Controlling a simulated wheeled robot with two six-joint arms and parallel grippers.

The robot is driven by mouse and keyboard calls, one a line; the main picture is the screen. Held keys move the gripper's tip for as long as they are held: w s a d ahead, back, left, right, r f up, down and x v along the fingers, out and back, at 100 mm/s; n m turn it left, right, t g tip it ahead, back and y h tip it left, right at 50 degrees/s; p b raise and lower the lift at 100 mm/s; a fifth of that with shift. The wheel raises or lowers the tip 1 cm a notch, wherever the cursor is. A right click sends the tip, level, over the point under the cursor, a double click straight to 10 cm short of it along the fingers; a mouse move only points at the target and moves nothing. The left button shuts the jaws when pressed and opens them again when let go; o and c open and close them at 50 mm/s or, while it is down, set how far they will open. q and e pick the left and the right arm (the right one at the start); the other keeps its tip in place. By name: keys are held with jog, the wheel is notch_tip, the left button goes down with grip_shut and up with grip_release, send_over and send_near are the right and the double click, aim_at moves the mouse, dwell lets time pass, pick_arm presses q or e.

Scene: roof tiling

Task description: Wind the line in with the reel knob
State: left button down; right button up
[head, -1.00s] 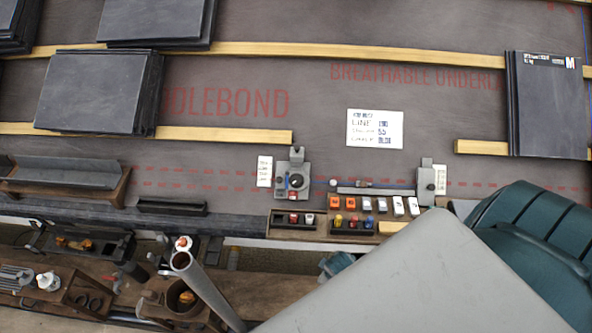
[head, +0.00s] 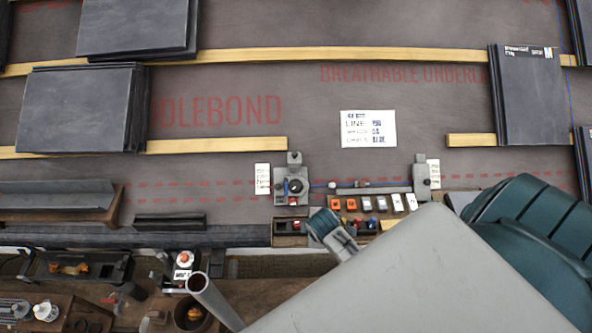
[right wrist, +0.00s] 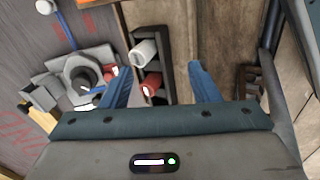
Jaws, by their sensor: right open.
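The reel (head: 295,186), a grey block with a round dark hub, stands on the dark underlay in the head view. A blue line (head: 325,184) runs from its right side towards a grey post block (head: 422,178). In the right wrist view the reel (right wrist: 82,72) is left of my fingers, with a red piece beside its hub. I cannot clearly pick out the knob. My right gripper (head: 320,217) is just below and right of the reel in the head view. In the right wrist view my right gripper (right wrist: 160,78) is open and empty. My left gripper is not in view.
A dark rack (right wrist: 165,60) holds a white and a red cylinder between my fingers in the wrist view. A row of orange and white blocks (head: 373,203) lies right of my gripper. Slate stacks (head: 80,105) and wooden battens (head: 215,145) lie beyond. A printed card (head: 368,128) lies behind the reel.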

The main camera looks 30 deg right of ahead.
aim_at(296, 186)
jog(key=w+d+r+n+t+h+p, duration=0.1)
jog(key=w+d+r+n, duration=0.1)
jog(key=w+r+n, duration=0.85)
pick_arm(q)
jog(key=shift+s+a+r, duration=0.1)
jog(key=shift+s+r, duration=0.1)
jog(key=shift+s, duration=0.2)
pick_arm(e)
jog(key=shift+m, duration=0.55)
jog(key=x, duration=1.3)
jog(key=shift+w, duration=0.25)
jog(key=c, duration=1)
jog(key=shift+o, duration=0.2)
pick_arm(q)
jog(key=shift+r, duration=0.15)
